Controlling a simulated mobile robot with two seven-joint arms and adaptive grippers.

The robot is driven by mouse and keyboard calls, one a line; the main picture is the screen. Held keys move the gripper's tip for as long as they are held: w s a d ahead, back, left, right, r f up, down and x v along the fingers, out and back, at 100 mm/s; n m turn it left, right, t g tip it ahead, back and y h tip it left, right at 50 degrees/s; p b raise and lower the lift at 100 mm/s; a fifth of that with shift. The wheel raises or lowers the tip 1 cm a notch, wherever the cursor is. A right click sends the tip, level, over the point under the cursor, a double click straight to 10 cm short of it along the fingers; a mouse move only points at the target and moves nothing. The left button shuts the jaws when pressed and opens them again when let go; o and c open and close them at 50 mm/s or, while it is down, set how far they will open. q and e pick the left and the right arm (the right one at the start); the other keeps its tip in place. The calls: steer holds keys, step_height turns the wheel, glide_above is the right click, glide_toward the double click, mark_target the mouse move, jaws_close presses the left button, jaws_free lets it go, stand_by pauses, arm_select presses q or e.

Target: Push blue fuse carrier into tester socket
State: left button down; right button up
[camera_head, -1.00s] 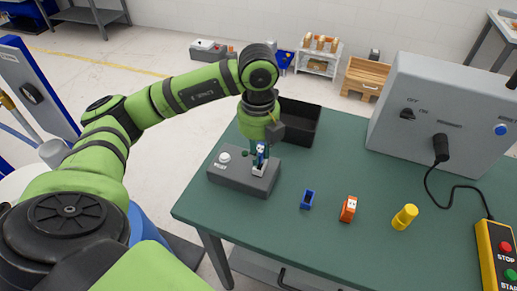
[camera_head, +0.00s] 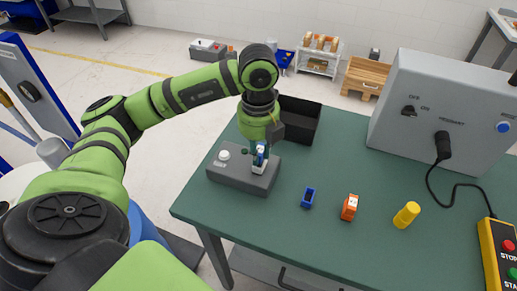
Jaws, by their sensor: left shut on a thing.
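The grey tester box (camera_head: 232,177) stands on the green table at its left end, with a round white knob on top and a pale socket (camera_head: 259,169) at its right side. My left gripper (camera_head: 261,153) points down over this socket and is shut on a small blue piece, the blue fuse carrier (camera_head: 261,150). The carrier is upright and its lower end is at the socket. The fingers partly hide it, so I cannot tell how deep it sits. My right gripper is not in view.
On the table (camera_head: 280,232) lie a blue hollow piece (camera_head: 308,197), an orange piece (camera_head: 349,207) and a yellow cylinder (camera_head: 406,215). A black bin (camera_head: 300,118) stands behind the gripper. A grey control cabinet (camera_head: 430,105) with a cable and a yellow button box (camera_head: 497,255) are at right.

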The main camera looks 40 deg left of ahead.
arm_select(q)
steer(key=shift+f+b, duration=0.8)
steer(key=shift+f, duration=0.15)
steer(key=c, duration=1)
jaws_free()
steer(key=shift+r, duration=0.15)
steer(key=shift+r+p, duration=2.15)
steer(key=shift+r, duration=0.8)
step_height(320, 180, up, 12)
steer(key=shift+s, duration=0.1)
